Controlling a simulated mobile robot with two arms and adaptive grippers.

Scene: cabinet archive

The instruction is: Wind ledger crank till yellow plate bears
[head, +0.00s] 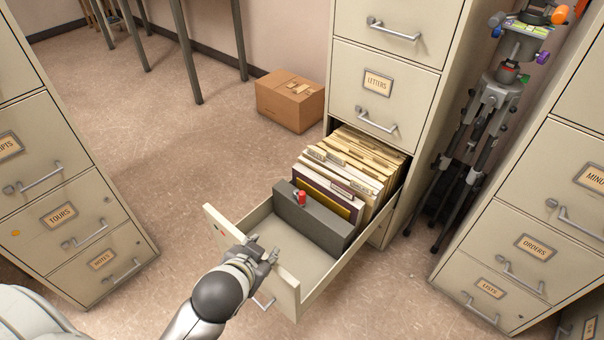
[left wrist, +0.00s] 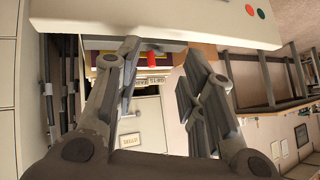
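A drawer (head: 285,285) of the middle cabinet is pulled out. A grey block (head: 318,222) stands across it, with a red knob (head: 300,197) on a small fitting at its top left; the knob also shows in the left wrist view (left wrist: 153,58). Behind the block is a dark panel with a yellow strip (head: 346,213). I cannot make out a full crank. My left gripper (head: 268,255) is at the top edge of the drawer front, short of the knob. In the left wrist view its fingers (left wrist: 162,62) are apart with nothing between them; contact with the drawer is unclear. My right gripper is out of view.
Tabbed folders (head: 365,165) fill the drawer's rear. Cabinets stand at left (head: 65,215) and right (head: 540,215). A dark tripod (head: 480,140) stands between the middle and right cabinets. A cardboard box (head: 290,102) sits by the wall. The floor left of the drawer is clear.

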